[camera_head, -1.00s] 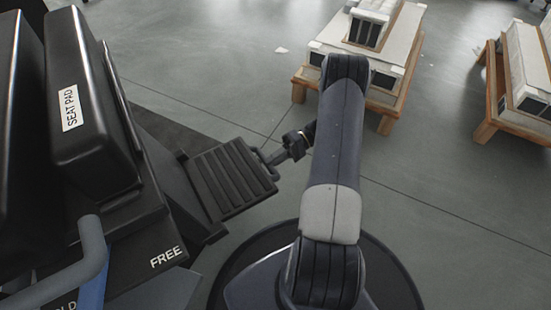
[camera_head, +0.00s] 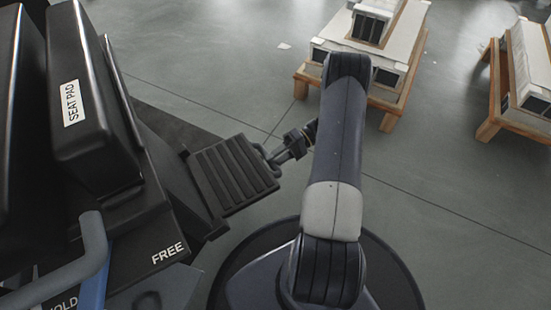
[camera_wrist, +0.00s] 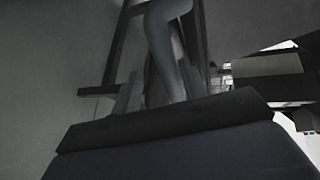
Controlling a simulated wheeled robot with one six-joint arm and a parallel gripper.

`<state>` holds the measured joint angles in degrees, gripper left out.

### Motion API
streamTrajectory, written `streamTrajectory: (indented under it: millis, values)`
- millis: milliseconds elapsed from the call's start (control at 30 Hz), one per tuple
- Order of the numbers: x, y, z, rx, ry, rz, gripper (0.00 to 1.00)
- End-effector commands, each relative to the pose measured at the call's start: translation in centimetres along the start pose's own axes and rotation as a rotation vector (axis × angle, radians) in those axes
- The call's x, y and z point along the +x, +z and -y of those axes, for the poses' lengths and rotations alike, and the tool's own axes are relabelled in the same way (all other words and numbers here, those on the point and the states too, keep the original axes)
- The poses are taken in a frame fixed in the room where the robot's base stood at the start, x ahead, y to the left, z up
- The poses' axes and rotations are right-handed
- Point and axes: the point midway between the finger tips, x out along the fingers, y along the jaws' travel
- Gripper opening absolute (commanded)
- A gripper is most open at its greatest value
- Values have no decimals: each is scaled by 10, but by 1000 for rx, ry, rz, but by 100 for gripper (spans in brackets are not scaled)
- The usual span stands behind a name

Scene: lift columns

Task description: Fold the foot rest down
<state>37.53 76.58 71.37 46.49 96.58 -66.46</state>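The foot rest (camera_head: 235,175) is a black ribbed plate low on the chair's right side in the head view. It looks tilted outward, with a small loop handle (camera_head: 268,157) on its outer edge. My gripper (camera_head: 290,147) is at this handle, its tips close to or around the loop; contact is unclear. In the wrist view, the two short fingers (camera_wrist: 160,92) stand apart. The far fingertips are hard to make out.
The chair's black seat pad (camera_head: 85,100), a "FREE" label (camera_head: 168,252) and a bent grey lever (camera_head: 92,245) with a blue part are at the left. Wooden pallets with white units (camera_head: 385,75) stand behind. Grey floor is open at the right.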

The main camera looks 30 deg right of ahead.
Motion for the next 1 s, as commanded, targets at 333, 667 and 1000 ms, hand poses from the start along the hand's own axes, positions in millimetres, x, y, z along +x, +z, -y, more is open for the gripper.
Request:
streamTrajectory:
  millis: [333,667,1000]
  values:
    - [-48,0,2,-1,0,-4,41]
    - [-98,0,0,-1,1,-1,41]
    - [-108,0,0,1,0,1,41]
